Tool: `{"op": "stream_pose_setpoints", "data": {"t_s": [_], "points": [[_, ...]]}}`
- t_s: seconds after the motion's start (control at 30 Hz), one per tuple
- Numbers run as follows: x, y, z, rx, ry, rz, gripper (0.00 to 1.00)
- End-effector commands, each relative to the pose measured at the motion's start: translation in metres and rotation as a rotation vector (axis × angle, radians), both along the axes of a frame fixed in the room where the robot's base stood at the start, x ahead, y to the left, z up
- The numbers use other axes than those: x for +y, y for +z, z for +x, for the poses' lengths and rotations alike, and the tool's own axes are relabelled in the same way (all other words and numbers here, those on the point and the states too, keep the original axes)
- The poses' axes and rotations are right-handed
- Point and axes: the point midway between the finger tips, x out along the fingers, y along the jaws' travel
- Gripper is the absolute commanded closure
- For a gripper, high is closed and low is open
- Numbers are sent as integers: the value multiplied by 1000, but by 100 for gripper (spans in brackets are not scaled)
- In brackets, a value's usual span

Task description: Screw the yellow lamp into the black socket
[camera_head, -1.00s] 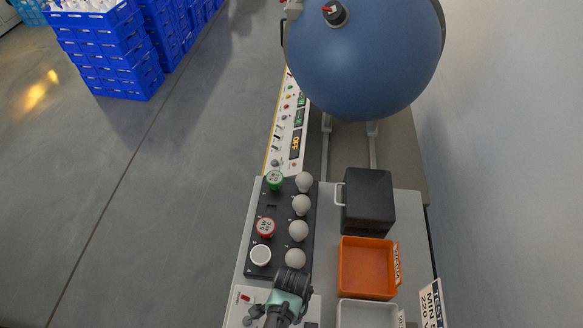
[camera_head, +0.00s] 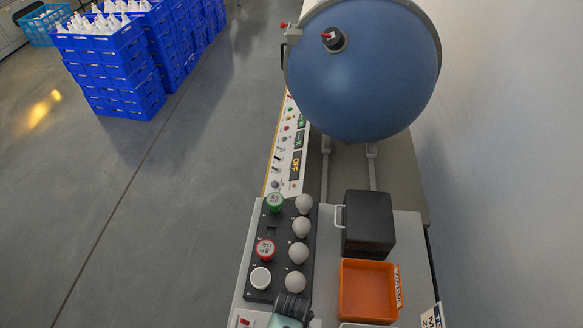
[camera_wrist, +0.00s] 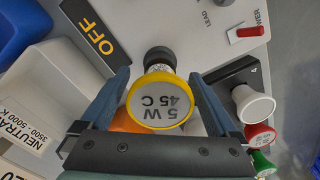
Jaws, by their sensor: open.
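The yellow lamp (camera_wrist: 157,103), a yellow-rimmed disc marked "5 W 45 C", is between the fingers of my gripper (camera_wrist: 160,80) in the wrist view. My gripper is open, one finger on each side of the lamp, with a narrow gap showing at the right. The black socket (camera_wrist: 158,55) shows just behind the lamp's upper edge, against the grey panel. The lamp hides most of it, so I cannot tell how deep the lamp sits. In the head view only part of my wrist shows at the bottom edge; the yellow lamp is not visible there.
A black rack (camera_head: 261,285) holds green (camera_head: 275,202), red (camera_head: 265,249) and white (camera_head: 261,277) lamps beside several grey bulbs. An orange bin (camera_head: 368,291) and a black box (camera_head: 368,222) stand right of it. A large blue sphere (camera_head: 362,70) is behind.

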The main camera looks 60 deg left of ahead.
Motion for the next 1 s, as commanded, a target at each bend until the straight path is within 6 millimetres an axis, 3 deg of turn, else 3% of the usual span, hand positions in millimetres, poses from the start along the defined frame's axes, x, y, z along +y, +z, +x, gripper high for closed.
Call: {"op": "stream_pose_setpoints", "data": {"t_s": [1.0], "points": [[0,1,1,-1,1360,0,5]]}}
